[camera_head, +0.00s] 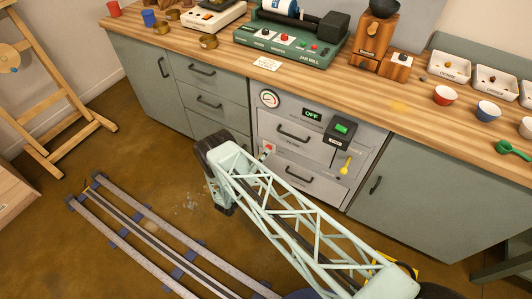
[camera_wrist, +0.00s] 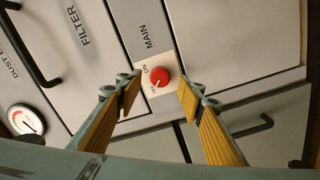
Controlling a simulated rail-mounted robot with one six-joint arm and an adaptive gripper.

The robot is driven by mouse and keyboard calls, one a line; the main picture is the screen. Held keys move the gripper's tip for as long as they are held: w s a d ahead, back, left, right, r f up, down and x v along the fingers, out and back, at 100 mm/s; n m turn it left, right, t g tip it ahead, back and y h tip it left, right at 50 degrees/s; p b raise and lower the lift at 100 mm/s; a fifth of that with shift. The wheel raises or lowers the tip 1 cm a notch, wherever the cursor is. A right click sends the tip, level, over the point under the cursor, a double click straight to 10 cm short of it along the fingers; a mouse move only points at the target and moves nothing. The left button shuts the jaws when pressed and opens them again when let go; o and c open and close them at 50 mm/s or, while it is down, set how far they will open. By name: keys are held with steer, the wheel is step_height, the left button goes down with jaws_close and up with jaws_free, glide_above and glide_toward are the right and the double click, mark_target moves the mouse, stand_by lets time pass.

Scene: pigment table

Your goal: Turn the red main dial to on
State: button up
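The red main dial (camera_wrist: 159,77) sits on a pale plate under the word MAIN in the wrist view, with an ON mark beside it. A white pointer line shows on the knob, but it is too small to read its exact setting. In the head view the red dial (camera_head: 268,149) shows small on the grey cabinet front, just beyond the end of my arm. My gripper (camera_wrist: 157,90) is open, its two yellow-padded fingers on either side of the dial and apart from it. The fingertips are hidden in the head view.
A display (camera_head: 312,114) reads OFF above the drawers. A round gauge (camera_head: 269,98), a box with a green switch (camera_head: 341,130) and a yellow key-like tag (camera_head: 345,164) are nearby. Drawer handles (camera_head: 293,135) stick out. The wooden counter (camera_head: 225,60) overhangs above. Floor rails (camera_head: 150,225) lie at left.

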steer(key=shift+x, duration=1.55)
steer(key=c, duration=0.9)
